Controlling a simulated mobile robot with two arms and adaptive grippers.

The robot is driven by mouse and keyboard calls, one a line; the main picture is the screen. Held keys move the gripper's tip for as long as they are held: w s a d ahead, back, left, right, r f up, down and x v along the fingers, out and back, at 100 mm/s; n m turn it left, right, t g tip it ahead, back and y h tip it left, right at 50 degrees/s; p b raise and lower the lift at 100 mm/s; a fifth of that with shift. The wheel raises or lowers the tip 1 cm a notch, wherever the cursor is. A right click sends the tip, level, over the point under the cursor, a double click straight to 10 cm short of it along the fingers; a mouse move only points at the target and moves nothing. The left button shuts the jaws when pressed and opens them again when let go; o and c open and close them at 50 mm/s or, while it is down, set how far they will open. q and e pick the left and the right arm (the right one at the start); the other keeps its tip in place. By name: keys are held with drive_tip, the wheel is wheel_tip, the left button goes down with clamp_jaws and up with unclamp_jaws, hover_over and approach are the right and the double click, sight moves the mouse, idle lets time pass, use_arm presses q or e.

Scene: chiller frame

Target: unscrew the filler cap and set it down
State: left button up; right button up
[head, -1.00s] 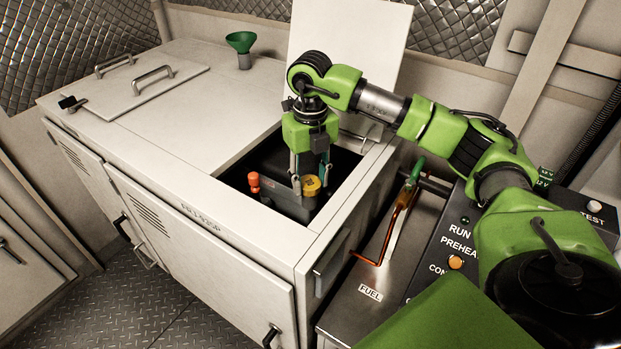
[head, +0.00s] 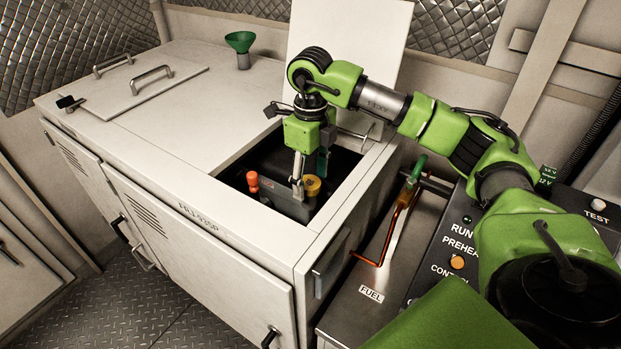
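The yellow filler cap (head: 312,186) sits low in the open bay of the white cabinet, on a dark unit (head: 275,172). My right gripper (head: 307,183) reaches down into the bay from above. One pale finger stands against the cap's left side, and the teal-edged finger is behind it to the right. The fingers are about a cap's width apart and appear closed on it. Part of the cap's rim is hidden by the near finger. Whether the cap is clear of its neck I cannot tell. My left gripper is not in view.
An orange-red knob (head: 252,180) stands left of the cap. The bay's raised lid (head: 345,50) is behind. The cabinet top (head: 200,130) is broadly free, with a green funnel (head: 240,45) and a handled panel (head: 140,88). A control panel (head: 455,250) is at right.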

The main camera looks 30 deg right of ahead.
sight(311, 183)
wheel_tip(311, 183, up, 12)
idle(0.6)
